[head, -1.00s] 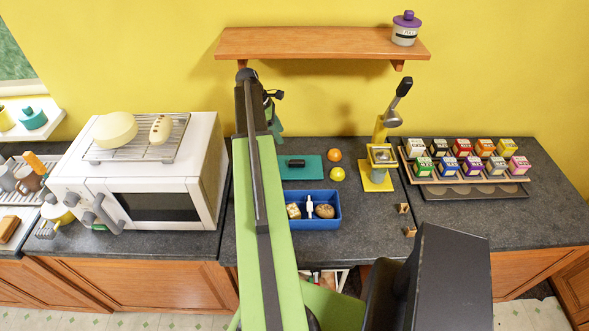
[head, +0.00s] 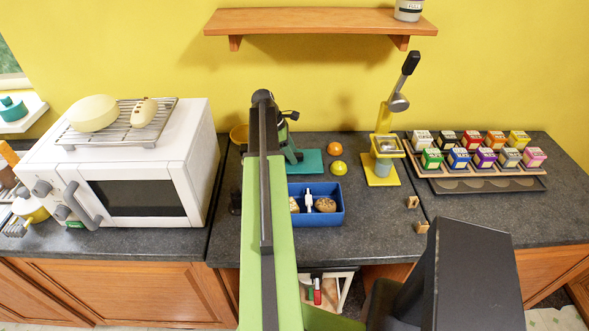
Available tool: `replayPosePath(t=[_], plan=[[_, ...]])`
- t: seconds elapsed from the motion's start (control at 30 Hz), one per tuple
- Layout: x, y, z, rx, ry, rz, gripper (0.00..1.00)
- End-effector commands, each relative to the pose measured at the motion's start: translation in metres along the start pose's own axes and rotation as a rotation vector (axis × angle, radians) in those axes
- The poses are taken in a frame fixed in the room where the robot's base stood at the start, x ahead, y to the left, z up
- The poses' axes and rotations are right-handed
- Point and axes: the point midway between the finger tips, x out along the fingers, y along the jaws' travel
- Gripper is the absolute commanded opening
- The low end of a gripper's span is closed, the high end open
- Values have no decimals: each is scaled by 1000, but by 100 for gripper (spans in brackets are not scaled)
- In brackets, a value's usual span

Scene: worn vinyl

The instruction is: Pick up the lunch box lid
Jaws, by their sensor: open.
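The teal lunch box lid (head: 311,161) lies flat on the dark counter behind the blue lunch box (head: 338,216). Its dark handle, clear a second earlier, is hidden by my gripper. The blue box is open and holds a brown round food item, a white piece in the middle and another item partly hidden by my arm. My gripper (head: 293,157) is open and points down over the left part of the lid. I cannot tell whether its fingers touch the lid or stand around the handle.
An orange (head: 334,149) and a yellow fruit (head: 338,168) sit right of the lid. A yellow press (head: 381,172) stands further right, near a rack of small boxes (head: 480,168). A white microwave (head: 140,190) stands left. A wooden shelf (head: 320,21) hangs above.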

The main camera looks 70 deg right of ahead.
Motion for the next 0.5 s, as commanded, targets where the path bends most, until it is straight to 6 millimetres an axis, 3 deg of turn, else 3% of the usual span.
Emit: replayPosePath(t=[0.03,0.27,0.5], plan=[[11,0,-2,1,0,0,51],[8,0,1,0,0,0,50],[8,0,1,1,0,-1,18]])
